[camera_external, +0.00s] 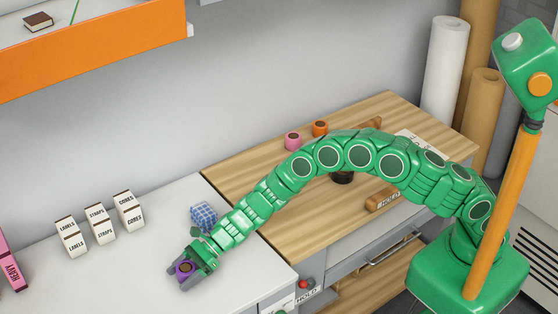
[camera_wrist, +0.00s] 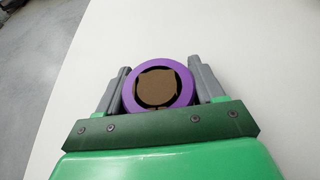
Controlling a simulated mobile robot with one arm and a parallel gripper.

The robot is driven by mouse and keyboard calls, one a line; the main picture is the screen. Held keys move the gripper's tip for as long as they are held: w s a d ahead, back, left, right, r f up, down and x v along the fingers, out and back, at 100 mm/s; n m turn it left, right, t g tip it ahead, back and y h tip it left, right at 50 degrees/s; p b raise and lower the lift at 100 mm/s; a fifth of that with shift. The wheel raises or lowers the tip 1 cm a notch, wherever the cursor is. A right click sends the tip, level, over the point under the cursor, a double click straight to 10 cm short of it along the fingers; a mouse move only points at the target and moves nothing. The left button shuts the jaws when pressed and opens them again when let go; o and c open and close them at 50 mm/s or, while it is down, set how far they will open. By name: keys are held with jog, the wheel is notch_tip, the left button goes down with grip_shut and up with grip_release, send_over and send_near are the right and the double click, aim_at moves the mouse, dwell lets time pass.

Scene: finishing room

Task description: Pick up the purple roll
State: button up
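The purple roll (camera_external: 185,267) is at the front of the white counter, at the end of my arm. It has a brown core, and I see it end-on in the wrist view (camera_wrist: 188,84). My gripper (camera_external: 186,275) has its two grey fingers on either side of the roll. In the wrist view the fingers (camera_wrist: 159,66) lie close against both sides of it, with no clear gap. I cannot tell whether the roll rests on the counter or is slightly above it.
A blue checked roll (camera_external: 204,215) stands just behind my gripper. White labelled boxes (camera_external: 100,224) stand further left, and a pink box (camera_external: 10,262) is at the left edge. Pink (camera_external: 293,141) and orange (camera_external: 320,128) rolls stand on the wooden worktop (camera_external: 235,175). The counter between is clear.

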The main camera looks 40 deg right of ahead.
aim_at(181, 270)
jog(key=c, duration=0.5)
jog(key=shift+r, duration=0.45)
notch_tip(181, 270, up, 2)
jog(key=shift+r, duration=0.1)
jog(key=shift+s+d+r, duration=1.35)
jog(key=shift+d+r, duration=0.3)
jog(key=shift+d, duration=0.25)
jog(key=shift+s+d+r, duration=1.35)
jog(key=shift+d+r, duration=0.35)
jog(key=shift+d, duration=0.2)
jog(key=shift+s+d+r, duration=1.35)
jog(key=shift+d+r, duration=0.3)
jog(key=shift+d, duration=0.25)
